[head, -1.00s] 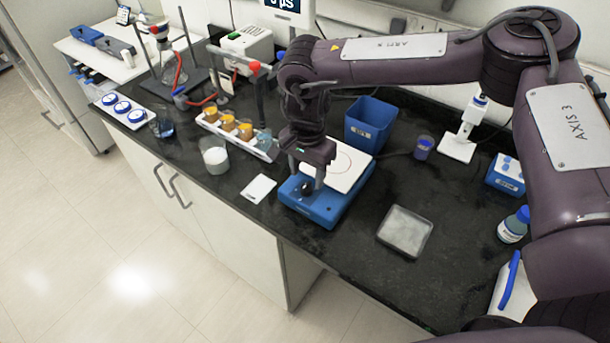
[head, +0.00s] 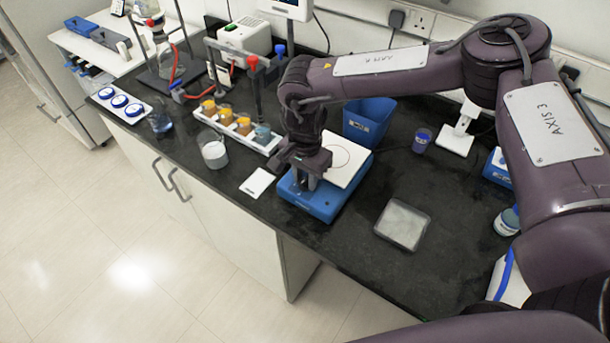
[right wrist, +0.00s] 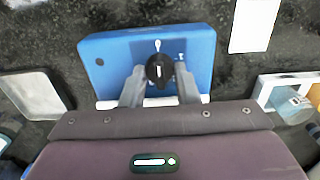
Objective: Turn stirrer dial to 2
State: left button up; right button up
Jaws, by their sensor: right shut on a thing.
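The stirrer (head: 318,205) is a blue box with a white square top plate (head: 346,163) on the black bench. Its black dial (right wrist: 160,69) sits on the blue front panel in the right wrist view, with a white pointer line roughly upright in that picture and a white mark above it. The scale figures are too small to read. My right gripper (head: 307,184) is down at the stirrer's front. In the right wrist view its fingers (right wrist: 160,88) are shut on the dial, one on each side. In the head view the gripper mostly hides the dial. My left gripper is out of view.
A blue bin (head: 368,122) stands behind. A clear dish (head: 402,224) is to the right, with bare bench around it.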

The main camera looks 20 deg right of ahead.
jog(key=shift+m+b, duration=0.3)
jog(key=shift+m, duration=0.4)
jog(key=shift+f+m+b, duration=0.1)
jog(key=shift+m+b, duration=0.35)
jog(key=shift+m, duration=0.75)
jog(key=m+b, duration=0.1)
jog(key=m, duration=0.2)
jog(key=shift+m, duration=0.3)
jog(key=m, duration=0.2)
jog(key=shift+m+b, duration=0.35)
jog(key=shift+m, duration=0.05)
jog(key=m, duration=0.2)
jog(key=shift+m, duration=0.4)
jog(key=m, duration=0.2)
jog(key=shift+r+m, duration=0.25)
jog(key=shift+m, duration=0.05)
jog(key=m+p, duration=0.2)
jog(key=m, duration=0.2)
jog(key=shift+m, duration=0.3)
jog(key=m+p, duration=0.2)
jog(key=m, duration=0.2)
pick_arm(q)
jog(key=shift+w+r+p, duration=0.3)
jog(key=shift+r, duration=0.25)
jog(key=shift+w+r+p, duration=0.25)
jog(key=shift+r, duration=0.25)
pick_arm(e)
jog(key=shift+w+m, duration=0.1)
jog(key=shift+m, duration=1.7)
